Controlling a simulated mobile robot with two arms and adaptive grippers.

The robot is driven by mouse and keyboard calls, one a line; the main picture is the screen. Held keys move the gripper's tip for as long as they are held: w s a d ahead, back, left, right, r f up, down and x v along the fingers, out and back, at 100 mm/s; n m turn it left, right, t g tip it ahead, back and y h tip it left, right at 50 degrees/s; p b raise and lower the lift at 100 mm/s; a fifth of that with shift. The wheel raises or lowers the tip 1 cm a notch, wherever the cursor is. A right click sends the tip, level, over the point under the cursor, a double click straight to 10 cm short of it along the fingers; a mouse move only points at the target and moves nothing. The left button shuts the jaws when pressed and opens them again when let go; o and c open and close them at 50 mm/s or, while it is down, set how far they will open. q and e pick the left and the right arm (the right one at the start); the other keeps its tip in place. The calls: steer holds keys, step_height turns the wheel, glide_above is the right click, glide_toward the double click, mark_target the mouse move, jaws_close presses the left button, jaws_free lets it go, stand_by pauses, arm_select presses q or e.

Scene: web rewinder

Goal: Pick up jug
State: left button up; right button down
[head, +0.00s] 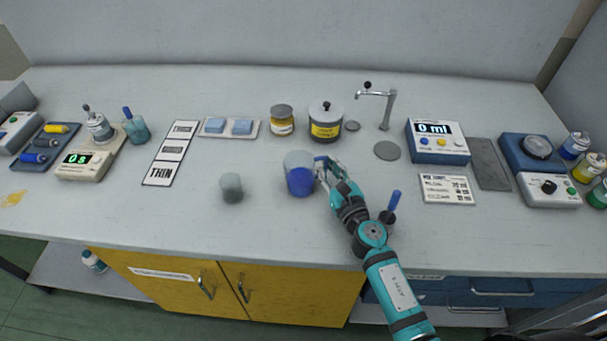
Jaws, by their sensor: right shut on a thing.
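The jug (299,178) is a clear, slightly tapered vessel with blue liquid inside. It is upright near the middle of the bench in the head view. My right gripper (323,168) reaches in from the lower right and is shut on the jug at its right side, by the handle. The fingers partly hide the handle. I cannot tell whether the jug's base touches the bench. My left gripper is not in view.
A small grey cup (231,188) stands to the left of the jug. A lidded pot (326,121) and a yellow jar (282,120) stand behind. A tap (386,108) and a blue meter (437,142) are to the right.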

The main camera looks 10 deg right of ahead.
mark_target(326, 156)
stand_by(0.5)
steer(key=r+p, duration=0.3)
steer(key=shift+s+a+r, duration=0.1)
steer(key=shift+s+r, duration=0.1)
steer(key=shift+s, duration=0.1)
steer(key=s+a, duration=0.2)
steer(key=s, duration=0.5)
steer(key=s+a+r+b, duration=0.1)
steer(key=s+a, duration=0.2)
steer(key=s, duration=0.4)
steer(key=shift+s+r+b, duration=0.2)
steer(key=shift+r+b, duration=0.05)
steer(key=shift+b, duration=0.05)
